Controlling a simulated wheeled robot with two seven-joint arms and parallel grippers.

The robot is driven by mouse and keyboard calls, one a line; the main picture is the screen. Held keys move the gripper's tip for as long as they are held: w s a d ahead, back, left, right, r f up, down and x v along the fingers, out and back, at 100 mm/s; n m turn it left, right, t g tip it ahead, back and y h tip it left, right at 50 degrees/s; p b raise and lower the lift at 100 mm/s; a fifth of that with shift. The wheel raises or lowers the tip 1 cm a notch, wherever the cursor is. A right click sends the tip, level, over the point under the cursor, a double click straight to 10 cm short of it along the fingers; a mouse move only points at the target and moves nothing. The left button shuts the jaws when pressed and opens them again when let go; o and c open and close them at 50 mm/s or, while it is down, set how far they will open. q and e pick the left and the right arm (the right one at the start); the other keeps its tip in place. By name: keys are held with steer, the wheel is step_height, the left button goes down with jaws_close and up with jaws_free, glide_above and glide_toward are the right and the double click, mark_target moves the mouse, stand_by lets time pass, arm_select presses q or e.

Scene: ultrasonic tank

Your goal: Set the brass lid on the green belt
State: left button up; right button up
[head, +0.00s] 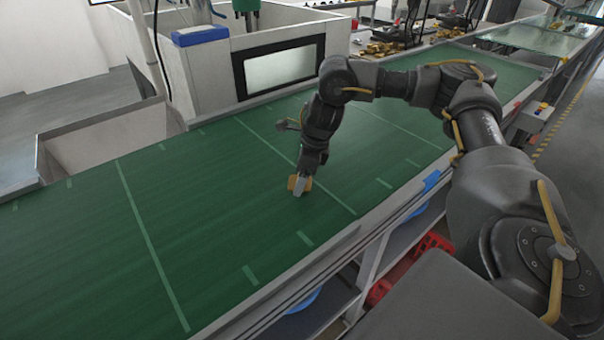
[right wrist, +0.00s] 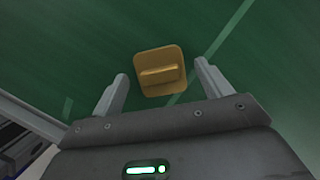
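The brass lid (head: 293,184) is a small square plate with rounded corners and a raised bar handle. It appears to rest on the green belt (head: 90,250), handle up. My right gripper (head: 300,181) is directly over it, pointing down. In the right wrist view the lid (right wrist: 160,72) shows just past and between the two spread fingertips of the right gripper (right wrist: 161,71), with a gap on each side. The fingers are open and not clamped on it. The head view hides part of the lid behind the fingers. My left gripper is not in view.
A white machine with a dark-framed window (head: 279,70) stands behind the belt, with an open-topped bin (head: 105,140) to its left. Several brass parts (head: 378,48) lie farther back. A metal rail (head: 340,243) edges the belt's near side. The belt's left part is clear.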

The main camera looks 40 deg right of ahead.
steer(key=shift+r, duration=0.3)
steer(key=v, duration=0.6)
steer(key=shift+d+b, duration=0.1)
steer(key=shift+b, duration=0.2)
step_height(320, 180, up, 4)
steer(key=p, duration=0.2)
glide_above(311, 182)
steer(key=shift+v, duration=0.8)
steer(key=shift+s, duration=0.15)
